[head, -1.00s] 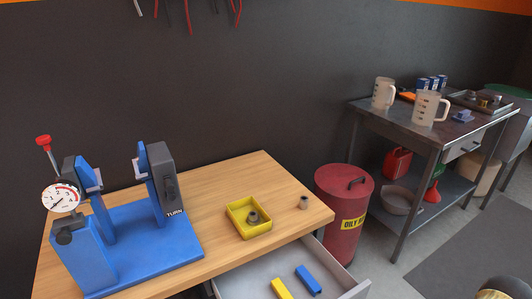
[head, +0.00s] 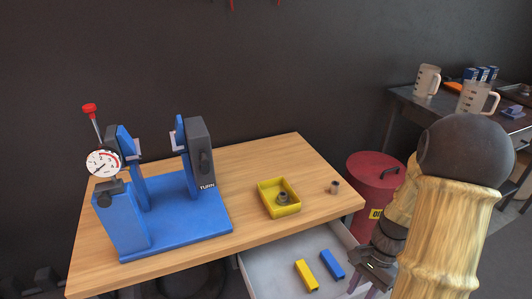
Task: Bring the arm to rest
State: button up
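My arm stands at the right of the head view, in front of the red oily-waste can and part of the steel table. My gripper (head: 372,262) is dark and points down and left, near the right side of the open drawer (head: 262,272). Its fingers are small and partly turned away, so I cannot tell whether they are apart. I see no object held in it.
The wooden bench (head: 243,165) carries a blue stand with a dial gauge (head: 103,163), a yellow tray (head: 279,208) holding a grey part, and a small grey piece (head: 334,187). The drawer holds a yellow block (head: 306,275) and a blue block (head: 332,264). A red can (head: 372,172) stands right of the bench.

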jog(key=w+a+r+n+t+h, duration=0.1)
jog(key=a+r+n+t+h, duration=0.2)
jog(key=a+r+n+t, duration=0.55)
notch_tip(320, 180, up, 23)
jog(key=n+g+p, duration=0.2)
jog(key=n+p, duration=0.1)
jog(key=p, duration=2)
jog(key=shift+a+r+g, duration=0.2)
jog(key=shift+a+g, duration=0.15)
jog(key=shift+n, duration=0.25)
jog(key=shift+w, duration=0.2)
